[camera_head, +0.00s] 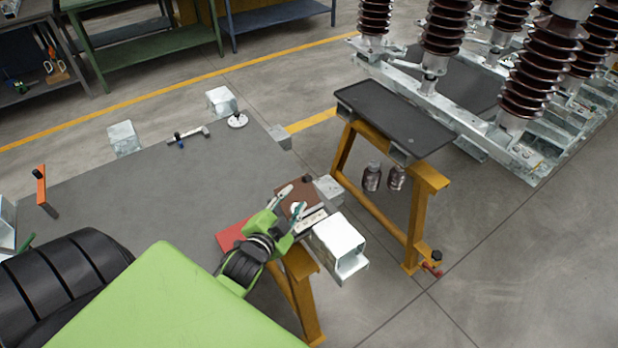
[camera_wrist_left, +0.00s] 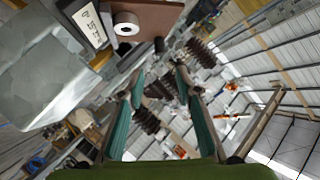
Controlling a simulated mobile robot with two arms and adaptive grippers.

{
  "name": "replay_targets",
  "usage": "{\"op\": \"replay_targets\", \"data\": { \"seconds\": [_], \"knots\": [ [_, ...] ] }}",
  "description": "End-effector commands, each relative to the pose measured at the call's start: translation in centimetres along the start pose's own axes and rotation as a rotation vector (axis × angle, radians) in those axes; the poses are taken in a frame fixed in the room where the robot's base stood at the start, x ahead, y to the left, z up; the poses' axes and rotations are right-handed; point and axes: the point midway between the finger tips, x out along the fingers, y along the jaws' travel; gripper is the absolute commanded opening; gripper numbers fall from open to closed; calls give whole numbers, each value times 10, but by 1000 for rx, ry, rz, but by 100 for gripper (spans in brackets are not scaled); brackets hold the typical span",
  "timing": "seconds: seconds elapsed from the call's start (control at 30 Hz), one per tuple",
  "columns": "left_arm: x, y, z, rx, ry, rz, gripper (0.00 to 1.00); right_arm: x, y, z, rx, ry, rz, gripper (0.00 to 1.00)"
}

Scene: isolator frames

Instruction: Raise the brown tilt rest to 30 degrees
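The brown tilt rest (camera_head: 296,190) is at the near right edge of the grey table, and its board looks low or nearly flat; its exact angle cannot be read. In the left wrist view the brown board (camera_wrist_left: 160,14) shows at the top, with a white round knob (camera_wrist_left: 126,23) and a pale marked scale plate (camera_wrist_left: 90,25) beside it. My left gripper (camera_head: 293,204) is over the near side of the rest, partly hiding it. Its teal fingers (camera_wrist_left: 160,74) are apart with nothing between them. Whether a finger touches the rest cannot be told. My right gripper is not in view.
A pale metal block (camera_head: 338,242) stands right of the rest, and a red plate (camera_head: 234,233) lies left of it. A yellow trestle with a dark top (camera_head: 395,115) stands beyond. The grey table (camera_head: 130,200) has bare room at left; an orange clamp (camera_head: 41,188) sits at its edge.

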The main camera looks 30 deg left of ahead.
Motion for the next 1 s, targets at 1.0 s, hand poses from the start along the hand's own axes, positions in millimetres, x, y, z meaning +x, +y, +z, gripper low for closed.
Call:
{"op": "replay_targets", "data": {
  "seconds": [1.0],
  "knots": [
    [130,0,0,-2,-1,2,31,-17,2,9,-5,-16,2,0]
  ]
}}
